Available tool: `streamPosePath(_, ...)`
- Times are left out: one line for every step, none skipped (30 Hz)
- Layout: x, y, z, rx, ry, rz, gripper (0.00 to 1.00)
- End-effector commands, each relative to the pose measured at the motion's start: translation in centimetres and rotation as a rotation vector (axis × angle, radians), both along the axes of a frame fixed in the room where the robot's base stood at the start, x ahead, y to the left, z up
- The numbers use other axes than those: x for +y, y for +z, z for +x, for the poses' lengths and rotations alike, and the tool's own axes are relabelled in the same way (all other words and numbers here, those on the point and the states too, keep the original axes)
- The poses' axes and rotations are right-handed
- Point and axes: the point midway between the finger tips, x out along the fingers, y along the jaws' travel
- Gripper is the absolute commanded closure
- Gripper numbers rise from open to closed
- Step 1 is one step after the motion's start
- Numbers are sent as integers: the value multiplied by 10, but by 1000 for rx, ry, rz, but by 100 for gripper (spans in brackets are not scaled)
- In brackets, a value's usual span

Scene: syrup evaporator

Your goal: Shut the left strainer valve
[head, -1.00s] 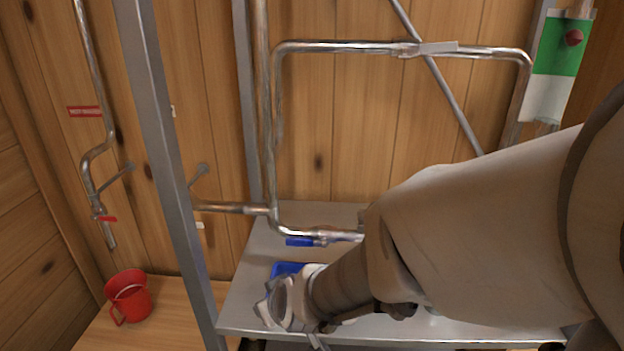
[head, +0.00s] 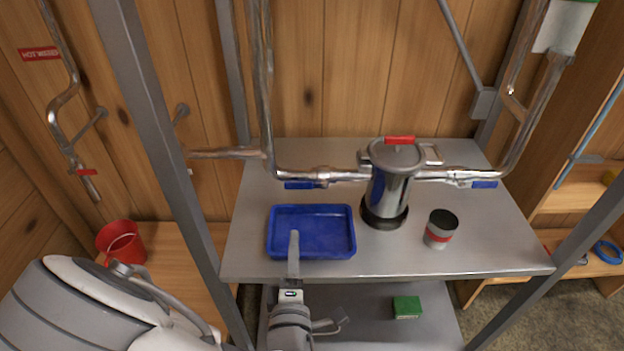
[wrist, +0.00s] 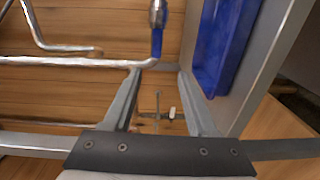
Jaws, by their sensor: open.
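The left strainer valve has a blue lever (head: 302,184) on the pipe to the left of the steel strainer pot (head: 393,180). In the head view the lever lies roughly along the pipe. In the wrist view a blue lever (wrist: 157,42) hangs from a metal fitting just beyond the fingertips, apart from them. My gripper (wrist: 165,72) is open with nothing between its fingers. In the head view my gripper (head: 294,242) is in front of the blue tray (head: 345,252), nearer the camera than the valve; one finger shows edge-on.
A second blue lever (head: 484,184) is right of the strainer. A can with a red band (head: 439,230) stands on the metal shelf (head: 470,250). A green box (head: 407,307) lies below.

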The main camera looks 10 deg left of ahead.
Motion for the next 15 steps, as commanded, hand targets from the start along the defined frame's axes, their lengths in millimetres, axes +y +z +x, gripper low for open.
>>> streamPosePath(1,1,-2,-19,9,-15,43)
streamPosePath(2,2,-3,-27,12,-18,43)
streamPosePath(2,2,-3,-32,14,-20,43)
streamPosePath(2,2,-2,-34,14,-21,43)
streamPosePath(3,1,-1,-34,14,-20,43)
streamPosePath(3,0,0,-33,14,-19,43)
streamPosePath(4,0,1,-33,14,-18,43)
streamPosePath(4,-1,3,-33,13,-17,43)
streamPosePath(5,-1,5,-33,12,-16,43)
streamPosePath(5,-2,7,-31,12,-15,43)
streamPosePath(6,-2,8,-30,13,-14,43)
streamPosePath(7,-3,11,-31,12,-14,43)
streamPosePath(7,-2,13,-32,12,-13,43)
streamPosePath(8,-3,15,-31,12,-13,43)
streamPosePath(8,-3,17,-30,12,-13,43)
